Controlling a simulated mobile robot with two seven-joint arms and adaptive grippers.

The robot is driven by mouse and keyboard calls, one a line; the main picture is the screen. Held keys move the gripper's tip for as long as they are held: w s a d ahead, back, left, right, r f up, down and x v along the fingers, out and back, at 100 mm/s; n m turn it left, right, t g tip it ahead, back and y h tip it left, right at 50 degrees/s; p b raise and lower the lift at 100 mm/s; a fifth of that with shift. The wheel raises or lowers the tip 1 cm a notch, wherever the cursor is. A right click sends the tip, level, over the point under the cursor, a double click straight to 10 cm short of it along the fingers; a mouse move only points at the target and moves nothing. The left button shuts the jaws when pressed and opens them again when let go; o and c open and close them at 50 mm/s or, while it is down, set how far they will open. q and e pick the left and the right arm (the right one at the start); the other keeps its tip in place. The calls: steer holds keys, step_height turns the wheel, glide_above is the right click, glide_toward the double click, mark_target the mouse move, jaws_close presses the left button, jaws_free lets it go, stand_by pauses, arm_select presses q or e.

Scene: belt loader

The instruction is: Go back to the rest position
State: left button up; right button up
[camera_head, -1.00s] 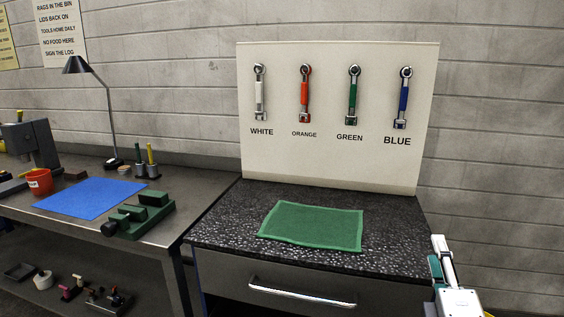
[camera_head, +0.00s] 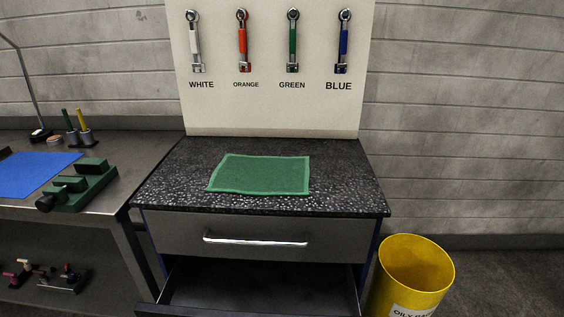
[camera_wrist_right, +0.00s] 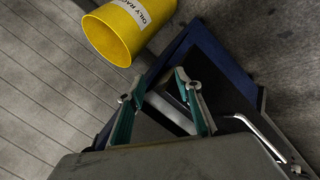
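My right gripper (camera_wrist_right: 160,82) shows in the right wrist view with its two fingers apart and nothing between them. It is not in the head view. My left gripper is in neither view. In the head view, white (camera_head: 195,42), orange (camera_head: 242,42), green (camera_head: 293,42) and blue (camera_head: 343,42) wrenches hang on the labelled board (camera_head: 270,110). A green cloth (camera_head: 260,174) lies flat on the speckled black worktop (camera_head: 345,195).
The upper drawer (camera_head: 330,222) is closed; the lower drawer (camera_head: 260,290) stands open beneath it. A yellow oily-rag bin (camera_head: 415,265) stands right of the cabinet and also shows in the right wrist view (camera_wrist_right: 118,35). A side bench at left carries a blue mat (camera_head: 35,174) and a green vise (camera_head: 85,185).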

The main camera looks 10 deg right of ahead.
steer(key=a+f+m+t+y+b, duration=0.1)
steer(key=a+f+y, duration=0.5)
steer(key=a+f, duration=0.7)
steer(key=shift+a+f+m+t+b, duration=0.2)
steer(key=shift+a+m+t+b, duration=0.15)
steer(key=shift+m+t, duration=0.6)
stand_by(1.0)
